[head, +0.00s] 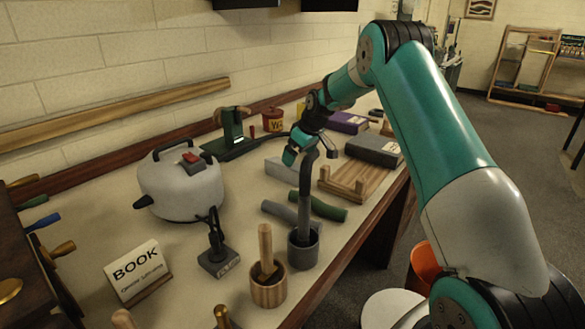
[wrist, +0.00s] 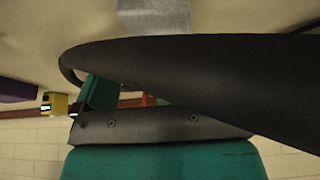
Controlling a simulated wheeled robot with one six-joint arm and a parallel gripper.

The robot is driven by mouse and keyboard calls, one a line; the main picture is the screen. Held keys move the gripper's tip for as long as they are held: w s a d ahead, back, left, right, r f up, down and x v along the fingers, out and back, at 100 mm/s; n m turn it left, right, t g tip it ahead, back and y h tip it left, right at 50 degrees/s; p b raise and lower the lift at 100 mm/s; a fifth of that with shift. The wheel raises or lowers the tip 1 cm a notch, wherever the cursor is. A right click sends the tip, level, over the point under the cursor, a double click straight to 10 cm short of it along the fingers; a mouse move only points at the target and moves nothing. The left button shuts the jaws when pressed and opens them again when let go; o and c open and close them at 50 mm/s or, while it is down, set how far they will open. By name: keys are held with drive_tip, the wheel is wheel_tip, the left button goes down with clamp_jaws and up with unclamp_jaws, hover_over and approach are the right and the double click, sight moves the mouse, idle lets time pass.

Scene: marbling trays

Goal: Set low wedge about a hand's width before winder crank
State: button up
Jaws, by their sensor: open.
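A light grey block (head: 279,170), which looks like the low wedge, lies on the bench just below and left of my gripper, partly hidden by a dark curved handle. A grey piece at the top of the wrist view (wrist: 155,16) seems to be the same block. The green winder (head: 233,132) stands farther back by the wall, on a dark base; its crank is hard to make out. A green part also shows in the wrist view (wrist: 98,91). My gripper (head: 309,155) is open and apart from the block, as far as I can tell.
A wooden cradle (head: 357,180), a grey box (head: 373,150) and green (head: 317,206) and grey rolls are to the right and front. A dark pot (head: 303,250) holds the tall curved handle. A white pot (head: 181,186) stands left. Some bare bench lies between it and the block.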

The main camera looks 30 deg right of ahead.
sight(287, 169)
drive_tip(key=x, duration=0.6)
drive_tip(key=shift+w+a+f, duration=0.1)
drive_tip(key=shift+f, duration=0.3)
drive_tip(key=shift+c, duration=0.5)
drive_tip(key=c, duration=1)
